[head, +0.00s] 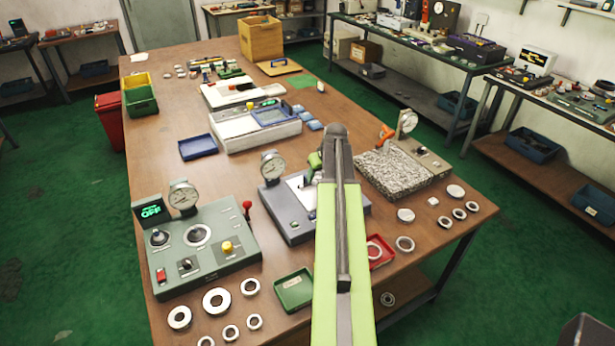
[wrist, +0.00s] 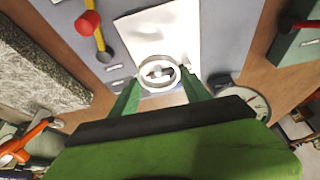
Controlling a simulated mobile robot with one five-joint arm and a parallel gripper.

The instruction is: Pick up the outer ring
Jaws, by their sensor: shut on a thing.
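The outer ring (wrist: 143,74) is a silver-grey metal ring in the middle of the wrist view. My gripper (wrist: 160,86) has its two green fingers on either side of the ring and is shut on it. A small pale and dark part shows through the ring's opening. The ring is over the grey gauge station (head: 279,212) with a white plate; I cannot tell whether it touches the plate. In the head view my own arm hides the ring and most of the gripper.
A dial gauge (head: 273,167) stands on this station, close to the gripper. A grey-green control box (head: 203,247) is to the left and a speckled granite block (head: 398,174) to the right. Loose rings, a green tray (head: 294,290) and a red tray (head: 380,251) lie at the front.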

